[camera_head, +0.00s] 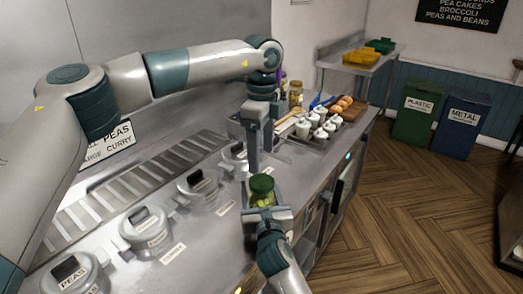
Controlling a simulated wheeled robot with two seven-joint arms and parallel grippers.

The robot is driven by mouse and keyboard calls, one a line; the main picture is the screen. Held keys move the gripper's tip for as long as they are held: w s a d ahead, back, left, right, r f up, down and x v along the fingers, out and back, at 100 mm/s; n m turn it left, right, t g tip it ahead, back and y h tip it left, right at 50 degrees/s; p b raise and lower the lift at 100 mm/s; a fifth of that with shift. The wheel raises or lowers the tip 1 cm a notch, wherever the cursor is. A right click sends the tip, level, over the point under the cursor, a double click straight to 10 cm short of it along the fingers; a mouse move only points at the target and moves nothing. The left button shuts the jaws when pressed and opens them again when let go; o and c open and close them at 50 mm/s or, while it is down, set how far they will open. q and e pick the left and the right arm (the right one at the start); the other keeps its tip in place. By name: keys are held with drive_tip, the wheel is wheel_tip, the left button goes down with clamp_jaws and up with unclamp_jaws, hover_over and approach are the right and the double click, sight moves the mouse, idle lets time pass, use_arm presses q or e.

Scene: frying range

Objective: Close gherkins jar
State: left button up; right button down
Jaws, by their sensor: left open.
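The gherkins jar (262,199) is a small glass jar with greenish contents, and a green lid (262,184) sits over its top. Whether the lid is tight cannot be told. My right gripper (264,205) comes from the bottom of the view, with its fingers around the sides of the jar. The gripper's body hides the lower part of the jar. My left gripper (259,152) points down just above and behind the jar. It is open and appears empty, with its fingertips close to the lid but seemingly apart from it.
Lidded steel pots (146,230) line the counter on the left. A tray of white-topped containers (318,126) and a board with orange-brown food (346,106) stand beyond the jar. Jars (296,92) stand near the wall. The floor at right is clear before green and blue bins.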

sight(261, 181)
use_arm(q)
drive_tip(key=shift+n, duration=0.8)
drive_tip(key=shift+f, duration=4)
drive_tip(key=c, duration=1.1)
drive_tip(key=shift+m, duration=0.3)
